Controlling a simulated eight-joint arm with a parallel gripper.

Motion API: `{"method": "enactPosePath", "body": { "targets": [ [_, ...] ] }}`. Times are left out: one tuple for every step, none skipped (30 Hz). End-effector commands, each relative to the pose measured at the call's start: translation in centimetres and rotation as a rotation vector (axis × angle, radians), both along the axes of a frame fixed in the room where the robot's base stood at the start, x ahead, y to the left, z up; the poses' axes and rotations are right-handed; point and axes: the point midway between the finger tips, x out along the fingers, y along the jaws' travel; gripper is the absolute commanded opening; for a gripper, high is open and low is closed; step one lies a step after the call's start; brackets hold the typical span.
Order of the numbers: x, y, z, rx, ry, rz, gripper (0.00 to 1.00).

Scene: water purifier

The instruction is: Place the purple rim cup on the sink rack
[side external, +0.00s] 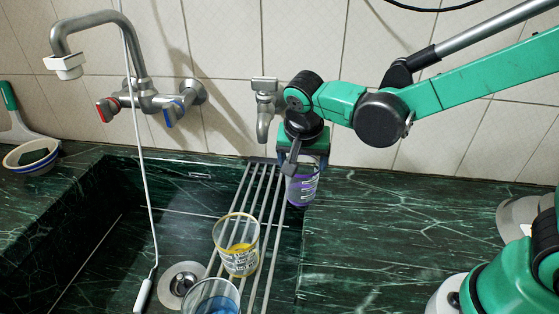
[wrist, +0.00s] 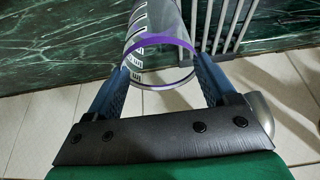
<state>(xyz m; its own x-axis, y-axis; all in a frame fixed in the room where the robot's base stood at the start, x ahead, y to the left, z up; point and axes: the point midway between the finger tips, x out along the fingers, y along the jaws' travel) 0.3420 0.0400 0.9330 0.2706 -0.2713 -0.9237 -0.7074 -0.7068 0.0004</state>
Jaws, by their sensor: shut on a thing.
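The purple rim cup (side external: 301,188) is clear with white markings and hangs below my gripper (side external: 303,163) at the right edge of the sink rack (side external: 268,192). In the wrist view the cup (wrist: 160,43) lies between the two blue fingers of my gripper (wrist: 163,85), its purple rim toward the camera. My gripper is shut on it. The rack's grey bars also show in the wrist view (wrist: 222,25), just right of the cup. I cannot tell whether the cup's base touches the rack or counter.
A yellow-bottomed cup (side external: 238,246) stands on the rack's front half. A blue-bottomed cup (side external: 212,299) is at the bottom edge. A small tap (side external: 264,105) is close left of my gripper. The large faucet (side external: 140,85) is at the left.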

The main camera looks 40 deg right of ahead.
Motion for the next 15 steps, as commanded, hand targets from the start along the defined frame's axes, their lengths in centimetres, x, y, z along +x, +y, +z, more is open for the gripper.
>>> {"method": "enactPosePath", "body": {
  "targets": [
    [1.1,0.6,0.0,0.000,0.000,0.001,0.00],
    [1.6,0.9,0.0,0.000,0.000,0.001,0.00],
    [2.2,1.2,0.0,0.000,0.000,0.001,0.00],
    [2.6,1.4,0.0,0.000,0.000,0.001,0.00],
    [2.9,1.6,0.0,0.000,0.000,0.001,0.00],
    [3.3,1.7,0.0,0.000,0.000,0.001,0.00],
    [3.5,1.8,0.0,0.000,0.001,0.001,0.00],
    [3.7,1.9,0.0,0.000,0.001,0.001,0.00],
    [3.8,2.0,0.0,0.000,0.001,0.001,0.00],
    [4.0,2.1,0.0,0.000,0.001,0.001,0.00],
    [4.2,2.2,0.0,0.000,0.001,0.001,0.00],
    [4.6,2.4,0.0,0.000,0.001,0.001,0.00],
    [5.0,2.6,0.0,0.000,0.001,0.001,0.00],
    [5.5,2.9,0.0,0.000,0.001,0.001,0.00],
    [6.0,3.2,0.0,0.001,0.000,0.001,0.00]
  ]
}}
